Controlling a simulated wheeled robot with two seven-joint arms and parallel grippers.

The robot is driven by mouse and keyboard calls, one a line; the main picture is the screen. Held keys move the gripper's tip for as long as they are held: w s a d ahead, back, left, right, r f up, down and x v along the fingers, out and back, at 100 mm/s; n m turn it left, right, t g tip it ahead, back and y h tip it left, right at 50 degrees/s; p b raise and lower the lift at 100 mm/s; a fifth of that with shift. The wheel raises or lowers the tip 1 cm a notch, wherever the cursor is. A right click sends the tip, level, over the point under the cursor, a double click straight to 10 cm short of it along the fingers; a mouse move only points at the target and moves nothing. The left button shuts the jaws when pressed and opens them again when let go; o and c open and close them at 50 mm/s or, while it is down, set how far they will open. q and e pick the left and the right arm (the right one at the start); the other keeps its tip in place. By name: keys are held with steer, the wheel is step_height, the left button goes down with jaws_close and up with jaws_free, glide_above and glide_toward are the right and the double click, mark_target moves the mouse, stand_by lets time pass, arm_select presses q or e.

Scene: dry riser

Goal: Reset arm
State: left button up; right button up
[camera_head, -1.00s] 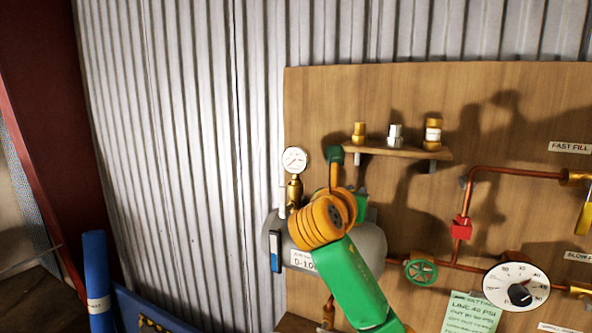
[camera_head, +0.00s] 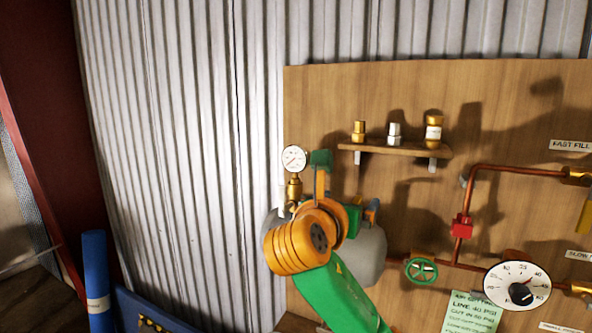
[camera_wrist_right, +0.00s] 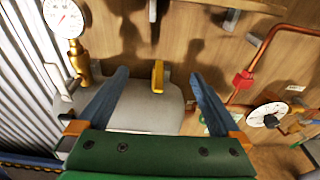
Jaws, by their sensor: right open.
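My right arm comes up from the bottom of the head view, with a green link and an orange ringed wrist. My right gripper (camera_wrist_right: 158,73) is open in the right wrist view, its two blue fingers spread wide with nothing held between them. Beyond the fingers is a grey tank (camera_wrist_right: 140,118); it also shows in the head view (camera_head: 370,256), partly hidden behind my wrist. My left gripper is not in view.
A pressure gauge (camera_head: 294,160) on a brass stem stands at the tank's left. A shelf (camera_head: 395,149) holds three fittings. Copper pipe (camera_head: 515,170), a green handwheel (camera_head: 421,270) and a white dial (camera_head: 517,286) are on the wooden board at right. A blue cylinder (camera_head: 96,275) stands left.

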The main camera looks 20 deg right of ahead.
steer(key=v, duration=0.2)
steer(key=shift+s+a+f, duration=0.1)
steer(key=shift+s+a, duration=0.15)
steer(key=shift+a, duration=0.05)
steer(key=shift+w+d+f, duration=0.1)
